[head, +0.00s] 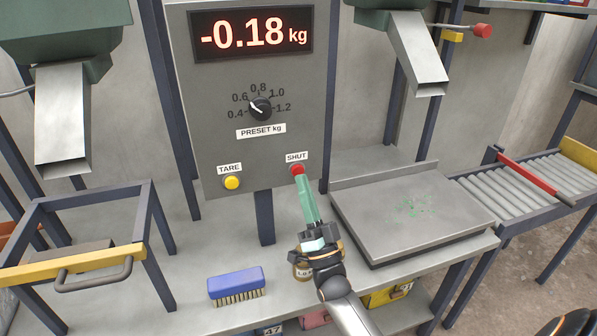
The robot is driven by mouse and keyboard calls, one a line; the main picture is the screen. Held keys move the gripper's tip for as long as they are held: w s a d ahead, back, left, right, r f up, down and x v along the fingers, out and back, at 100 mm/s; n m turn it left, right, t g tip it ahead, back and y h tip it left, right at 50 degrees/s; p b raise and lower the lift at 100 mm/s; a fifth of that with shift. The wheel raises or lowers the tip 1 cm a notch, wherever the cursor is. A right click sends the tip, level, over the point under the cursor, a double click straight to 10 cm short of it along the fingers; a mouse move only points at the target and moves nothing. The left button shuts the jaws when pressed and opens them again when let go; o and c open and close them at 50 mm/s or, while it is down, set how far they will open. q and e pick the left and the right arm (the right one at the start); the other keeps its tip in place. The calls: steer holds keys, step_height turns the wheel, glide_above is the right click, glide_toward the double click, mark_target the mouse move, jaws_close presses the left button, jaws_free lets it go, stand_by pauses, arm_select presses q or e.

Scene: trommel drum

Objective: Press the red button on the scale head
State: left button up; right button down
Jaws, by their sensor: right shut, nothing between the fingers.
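The scale head (190,130) is a grey panel with a lit display reading -0.18 kg. The red button (297,169) sits at its lower right under a label reading SHUT. My right gripper (302,180) is shut and empty, with its greenish fingers pointing up at the panel. Its fingertips are at the lower edge of the red button in the picture; I cannot tell whether they touch it. My left gripper is not in view.
A yellow button (232,183) labelled TARE and a preset dial (260,107) are on the same panel. A blue brush (236,285) lies on the bench. A scale plate (415,215) with green bits stands right, before a roller conveyor (500,195). A jar is partly hidden behind my gripper.

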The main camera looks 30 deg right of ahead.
steer(key=shift+w, duration=0.1)
steer(key=shift+w+d, duration=0.1)
steer(key=shift+w, duration=0.2)
steer(key=shift+w+d+b, duration=0.1)
steer(key=shift+w+b, duration=0.3)
steer(key=shift+w, duration=0.05)
stand_by(0.6)
steer(key=shift+s, duration=0.1)
steer(key=shift+s+a+p, duration=0.2)
steer(key=shift+s+p, duration=0.3)
steer(key=shift+s, duration=0.25)
